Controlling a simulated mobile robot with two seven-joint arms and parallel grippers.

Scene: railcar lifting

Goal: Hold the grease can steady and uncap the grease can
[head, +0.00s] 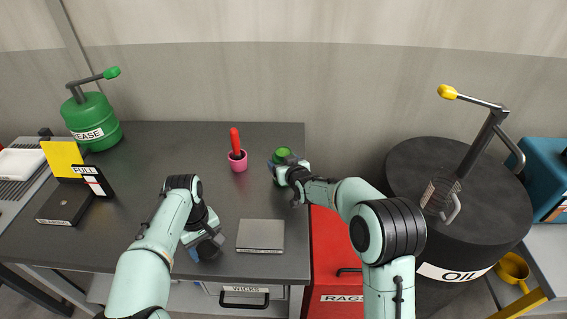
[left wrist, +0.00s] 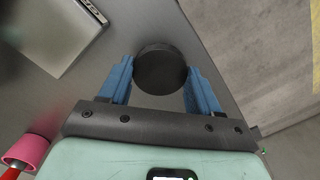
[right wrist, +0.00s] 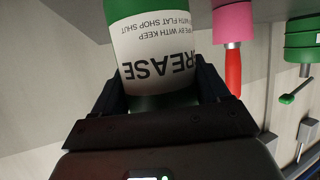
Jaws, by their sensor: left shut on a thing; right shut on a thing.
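The small grease can (head: 282,154) is at the right edge of the dark desk, green with a white GREASE label that shows in the right wrist view (right wrist: 150,50). My right gripper (head: 284,167) is shut around the can's side; its fingers (right wrist: 160,88) flank the label. My left gripper (head: 206,243) is near the desk's front edge, apart from the can. It is shut on a dark round cap (head: 208,249), which sits between the blue fingers in the left wrist view (left wrist: 160,69). I cannot tell whether the cap touches the desk.
A pink cup (head: 238,165) with a red-handled tool stands left of the can. A flat grey box (head: 260,236) lies right of my left gripper. A large green grease pump (head: 93,120) is at back left. A red RAGS cabinet (head: 335,262) and black OIL drum (head: 455,215) stand right.

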